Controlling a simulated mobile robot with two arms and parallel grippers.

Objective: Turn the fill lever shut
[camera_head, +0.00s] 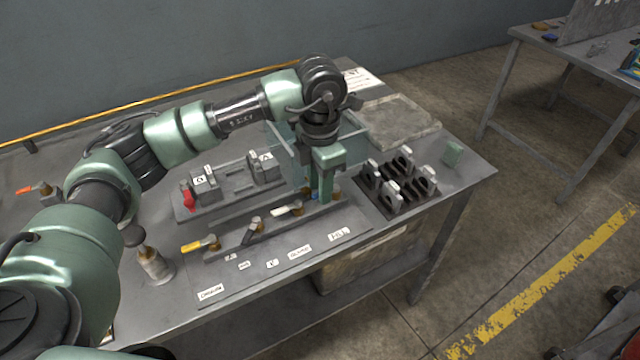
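A valve panel (265,277) lies along the front of the table. Its front edge carries several small labels, and the rightmost one (340,234) seems to read FILL. Behind that label, a bit of blue (309,193) shows at my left gripper; it looks like the fill lever, mostly hidden by the fingers. My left gripper (320,192) points straight down at the right end of the valve row. Whether its fingers are closed on the lever is not clear. A white lever (287,210), a grey lever (253,230) and a yellow lever (197,245) stand to the left. My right gripper is out of view.
A fixture with a red knob (188,200) sits behind the row. A clear-walled box (353,125) stands behind my gripper. A black rack (395,188) with grey clamps is close on the right. A small bottle (153,265) stands at left, and a flat tray (400,122) at the back.

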